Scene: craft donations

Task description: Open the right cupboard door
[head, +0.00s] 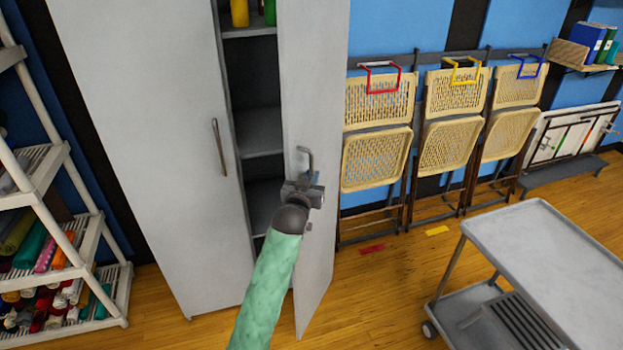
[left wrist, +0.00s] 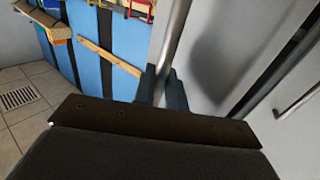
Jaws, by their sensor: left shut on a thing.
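The right cupboard door (head: 313,70) stands partly open, and a gap with shelves shows between it and the left door (head: 145,130). My left gripper (head: 304,186) is at the right door's metal handle (head: 305,156), with the green-sleeved arm reaching up from below. In the left wrist view, my left gripper's dark fingers (left wrist: 162,88) are shut around the bar handle (left wrist: 176,38), with the grey door (left wrist: 225,50) close behind. The left door is closed, and its handle (head: 219,147) is free. My right gripper is not in view.
Folding chairs (head: 376,158) hang on the wall to the right of the open door. A grey cart (head: 545,250) stands at the lower right. A shelf rack (head: 60,220) with rolls stands on the left. Wooden floor (head: 375,290) is clear between the door and the cart.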

